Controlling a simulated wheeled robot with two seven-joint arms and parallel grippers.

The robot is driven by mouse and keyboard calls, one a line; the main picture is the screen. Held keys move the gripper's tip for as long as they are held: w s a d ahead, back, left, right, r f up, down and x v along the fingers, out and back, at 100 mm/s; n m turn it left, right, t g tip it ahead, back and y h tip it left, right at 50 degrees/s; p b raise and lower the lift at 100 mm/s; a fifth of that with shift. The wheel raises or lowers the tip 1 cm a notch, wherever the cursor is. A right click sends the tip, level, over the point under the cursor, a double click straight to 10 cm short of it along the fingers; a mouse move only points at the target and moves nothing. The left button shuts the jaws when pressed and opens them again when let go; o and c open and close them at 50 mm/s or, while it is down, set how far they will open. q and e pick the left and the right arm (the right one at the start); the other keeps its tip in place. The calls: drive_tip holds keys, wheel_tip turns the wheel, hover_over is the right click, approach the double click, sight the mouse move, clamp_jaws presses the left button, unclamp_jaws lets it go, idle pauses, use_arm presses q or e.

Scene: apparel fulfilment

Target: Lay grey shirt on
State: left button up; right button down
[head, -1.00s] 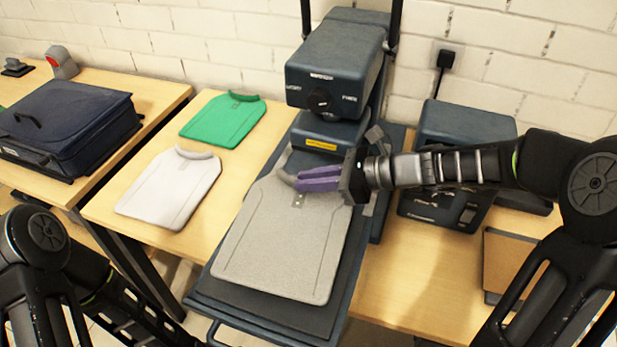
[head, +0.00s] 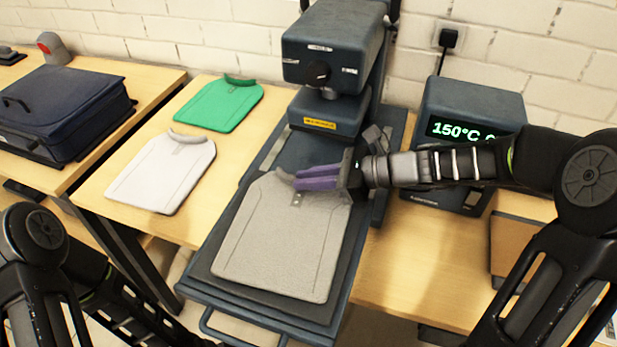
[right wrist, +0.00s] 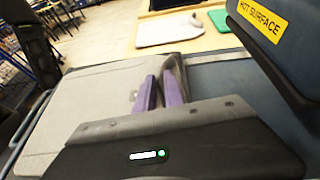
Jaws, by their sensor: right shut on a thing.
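The grey shirt (head: 285,240) lies flat on the dark lower plate (head: 190,283) of the heat press, collar toward the press head. My right gripper (head: 300,178) is shut on the shirt's collar, its purple fingers coming in from the right. In the right wrist view, the fingers (right wrist: 160,92) close on the raised collar edge, and the grey shirt (right wrist: 85,110) spreads out to the left. The press head (head: 330,55) stands raised behind the shirt. My left gripper is outside the head view; only links of that arm show at lower left.
A white shirt (head: 160,175) and a green shirt (head: 218,105) lie on the table left of the press. A control box (head: 468,105) reading 150°C stands at the right. A yellow "HOT SURFACE" label (right wrist: 262,18) is close to my right gripper.

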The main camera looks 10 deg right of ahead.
drive_tip(key=c, duration=1.4)
unclamp_jaws()
drive_tip(key=shift+o, duration=0.2)
drive_tip(key=shift+v, duration=3.9)
